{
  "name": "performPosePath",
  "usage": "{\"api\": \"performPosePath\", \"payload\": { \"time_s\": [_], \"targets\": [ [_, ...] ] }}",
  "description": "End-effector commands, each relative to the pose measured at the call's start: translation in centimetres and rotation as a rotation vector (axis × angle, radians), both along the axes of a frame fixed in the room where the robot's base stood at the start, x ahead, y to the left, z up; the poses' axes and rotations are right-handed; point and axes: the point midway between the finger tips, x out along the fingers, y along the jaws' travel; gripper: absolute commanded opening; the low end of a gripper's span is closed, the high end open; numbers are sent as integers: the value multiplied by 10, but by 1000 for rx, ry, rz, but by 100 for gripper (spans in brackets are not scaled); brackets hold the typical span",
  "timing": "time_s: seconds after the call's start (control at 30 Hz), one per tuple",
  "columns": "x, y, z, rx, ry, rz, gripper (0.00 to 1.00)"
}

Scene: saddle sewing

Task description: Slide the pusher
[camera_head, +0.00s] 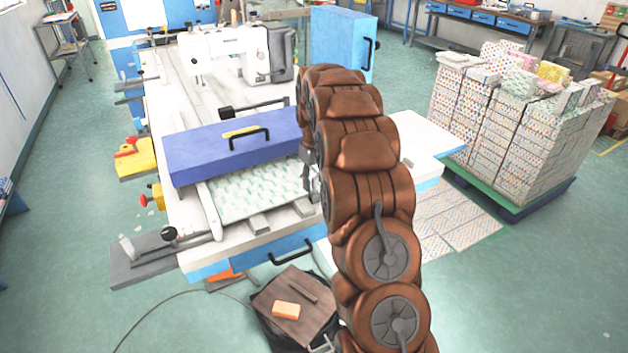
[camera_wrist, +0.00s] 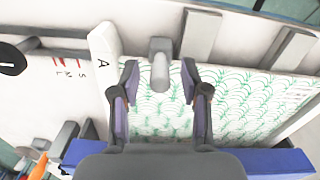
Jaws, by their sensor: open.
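My gripper (camera_wrist: 160,85) is open over the green-and-white patterned sheet (camera_wrist: 240,110). In the wrist view a grey upright peg (camera_wrist: 160,65), which looks like the pusher, stands at the sheet's edge between the two fingertips, with gaps on both sides. In the head view my brown arm covers the right part of the sheet (camera_head: 255,192), and the peg cannot be made out there. Part of my gripper (camera_head: 309,185) shows left of the arm. A white guide bar marked A (camera_wrist: 104,50) borders the sheet.
A purple-blue cover with a black handle (camera_head: 225,152) lies just behind the sheet. Two flat grey bars (camera_wrist: 201,35) (camera_wrist: 287,48) sit at the table edge. A black-knobbed lever (camera_head: 168,234) is at left. The sewing machine (camera_head: 235,55) stands behind; a stool (camera_head: 297,308) is in front.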

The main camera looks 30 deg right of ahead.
Motion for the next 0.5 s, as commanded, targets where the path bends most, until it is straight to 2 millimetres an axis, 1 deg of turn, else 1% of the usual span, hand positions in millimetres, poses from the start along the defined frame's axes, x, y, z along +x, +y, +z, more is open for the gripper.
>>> {"api": "performPosePath", "payload": {
  "time_s": [0.13, 0.23, 0.5],
  "targets": [
    [0, 0, 7, 0, 0, 0, 46],
    [1, 0, 20, -1, -2, 0, 46],
    [0, 0, 72, -1, -2, 0, 46]
  ]
}}
